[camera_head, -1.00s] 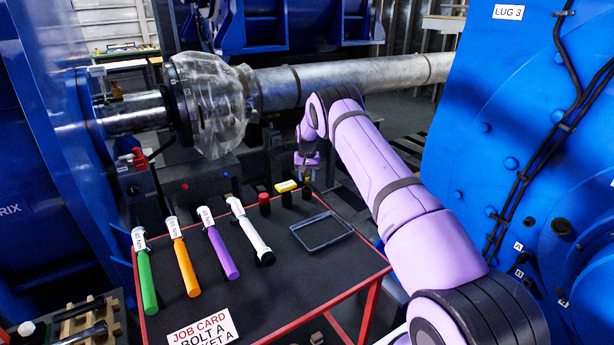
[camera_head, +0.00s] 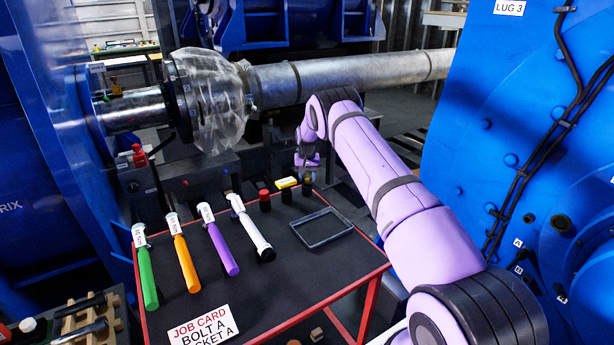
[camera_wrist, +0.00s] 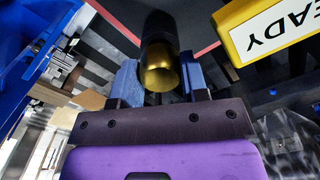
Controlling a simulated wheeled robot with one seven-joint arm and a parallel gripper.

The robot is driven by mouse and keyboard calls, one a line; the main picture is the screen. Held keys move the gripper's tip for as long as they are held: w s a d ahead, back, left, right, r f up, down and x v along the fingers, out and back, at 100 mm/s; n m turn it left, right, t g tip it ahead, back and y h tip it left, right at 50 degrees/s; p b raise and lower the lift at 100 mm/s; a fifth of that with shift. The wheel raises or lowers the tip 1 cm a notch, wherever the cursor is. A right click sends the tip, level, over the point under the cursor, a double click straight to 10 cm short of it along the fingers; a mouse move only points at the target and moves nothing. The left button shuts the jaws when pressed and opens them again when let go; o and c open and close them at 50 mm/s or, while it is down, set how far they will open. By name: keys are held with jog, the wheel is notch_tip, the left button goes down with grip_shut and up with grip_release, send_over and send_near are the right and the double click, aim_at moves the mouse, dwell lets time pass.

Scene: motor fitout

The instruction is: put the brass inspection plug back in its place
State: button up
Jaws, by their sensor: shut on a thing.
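My gripper (camera_head: 307,168) is at the back edge of the red-framed cart top, below the far end of my purple arm. In the wrist view its two blue fingers (camera_wrist: 160,80) are shut on the brass inspection plug (camera_wrist: 160,72), a cylinder with a shiny brass end and a dark body running away from the camera. In the head view the plug (camera_head: 307,182) is a small dark and brass shape just under the fingers. I cannot tell whether it touches the cart top.
The cart top holds a yellow "READY" block (camera_wrist: 276,28), a red-capped bottle (camera_head: 264,198), an empty grey tray (camera_head: 347,233) and several coloured-handled tools. A blue housing (camera_head: 470,130) at right has dark round openings (camera_head: 561,223) and labels A (camera_head: 518,243) and B.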

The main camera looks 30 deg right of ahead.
aim_at(307, 176)
jog(key=shift+f, duration=0.55)
jog(key=o, duration=1.3)
jog(key=shift+r, duration=0.1)
notch_tip(307, 176, up, 11)
jog(key=shift+f, duration=0.2)
